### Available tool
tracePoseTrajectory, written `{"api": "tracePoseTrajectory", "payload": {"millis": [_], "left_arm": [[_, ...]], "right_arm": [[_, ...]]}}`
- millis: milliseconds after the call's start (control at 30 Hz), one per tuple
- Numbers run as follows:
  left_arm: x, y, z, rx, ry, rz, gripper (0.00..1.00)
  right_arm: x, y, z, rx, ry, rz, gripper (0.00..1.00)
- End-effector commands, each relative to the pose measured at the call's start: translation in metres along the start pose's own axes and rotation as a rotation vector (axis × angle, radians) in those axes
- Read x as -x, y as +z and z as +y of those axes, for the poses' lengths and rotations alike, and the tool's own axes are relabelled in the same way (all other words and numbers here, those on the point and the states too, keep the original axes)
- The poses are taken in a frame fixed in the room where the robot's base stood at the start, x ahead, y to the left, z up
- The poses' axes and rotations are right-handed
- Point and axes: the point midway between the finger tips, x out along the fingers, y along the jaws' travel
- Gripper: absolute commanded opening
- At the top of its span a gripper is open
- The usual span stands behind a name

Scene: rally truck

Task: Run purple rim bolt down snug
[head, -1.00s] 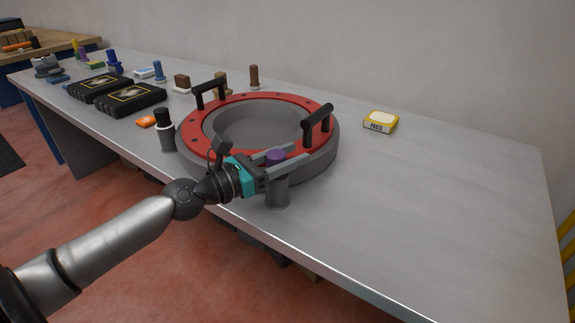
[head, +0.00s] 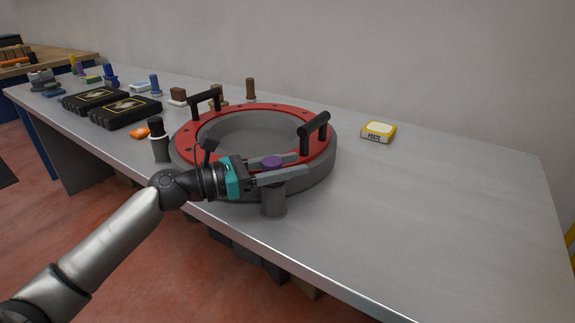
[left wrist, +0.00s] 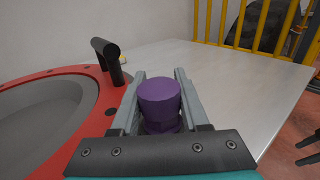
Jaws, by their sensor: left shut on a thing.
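The purple rim bolt (head: 272,162) stands upright at the near edge of the workbench, over a grey cylindrical post or holder (head: 273,198). In the left wrist view the purple bolt (left wrist: 160,98) sits between the two finger plates. My left gripper (head: 285,170) is shut on the bolt, its fingers on either side of it. The rim, a grey ring with a red top (head: 183,145) and two black handles, lies just behind the bolt. The bolt's lower end is hidden by the fingers and the holder.
A black-capped grey cylinder (head: 160,148) stands left of the ring. Two black cases (head: 125,113), an orange item (head: 139,133) and several coloured pegs lie farther left. A yellow paste box (head: 378,132) sits at the back. The bench's right side (head: 440,210) is clear.

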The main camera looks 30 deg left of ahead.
Motion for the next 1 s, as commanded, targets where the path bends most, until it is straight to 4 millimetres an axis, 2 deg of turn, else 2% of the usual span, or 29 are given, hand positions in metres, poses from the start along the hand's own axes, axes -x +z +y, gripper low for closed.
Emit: {"api": "tracePoseTrajectory", "payload": {"millis": [200, 567, 1000], "left_arm": [[0.0, 0.0, -0.002, 0.004, -0.115, 0.003, 0.0], [0.002, 0.001, -0.01, 0.001, -0.354, -0.001, 0.0], [0.004, -0.001, -0.015, 0.001, -0.487, -0.002, 0.0]], "right_arm": [[-0.015, 0.011, -0.001, 0.002, -0.001, -0.031, 0.82], [-0.051, 0.05, -0.002, 0.006, -0.005, -0.104, 0.82], [-0.053, 0.052, -0.003, 0.006, -0.005, -0.104, 0.82]]}}
